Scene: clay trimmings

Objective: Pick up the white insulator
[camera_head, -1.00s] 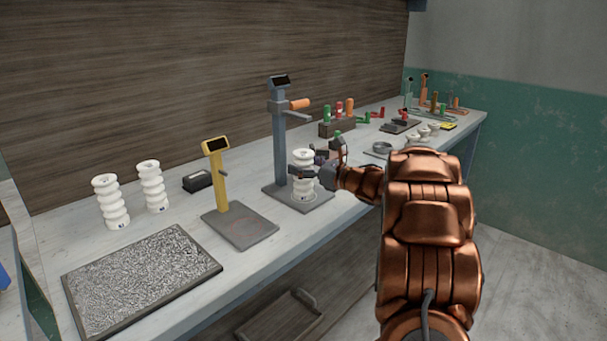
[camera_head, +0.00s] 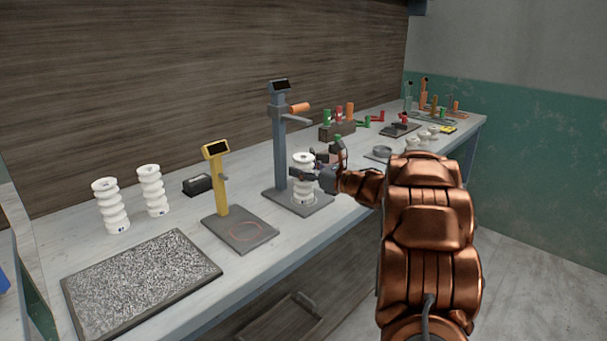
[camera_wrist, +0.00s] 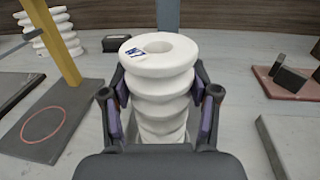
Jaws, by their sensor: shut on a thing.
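A white ribbed insulator (camera_head: 303,164) stands upright on the base plate of the grey-blue stand in the head view. My gripper (camera_head: 312,175) is at its side, shut on it. In the wrist view the insulator (camera_wrist: 158,60) rises between the two fingers of my gripper (camera_wrist: 160,108), with a finger against each side. Its top ring has a hole and a small blue and white label. Two more white insulators (camera_head: 110,206) (camera_head: 153,190) stand at the left of the bench. The held one's lower end is partly hidden by my gripper in the wrist view.
The grey-blue stand (camera_head: 279,150) has an orange handle and an arm near the held insulator. A yellow stand (camera_head: 220,185) with a red ring on its plate is to the left. A speckled tray (camera_head: 140,280) lies at front left. Several small tools and parts crowd the right.

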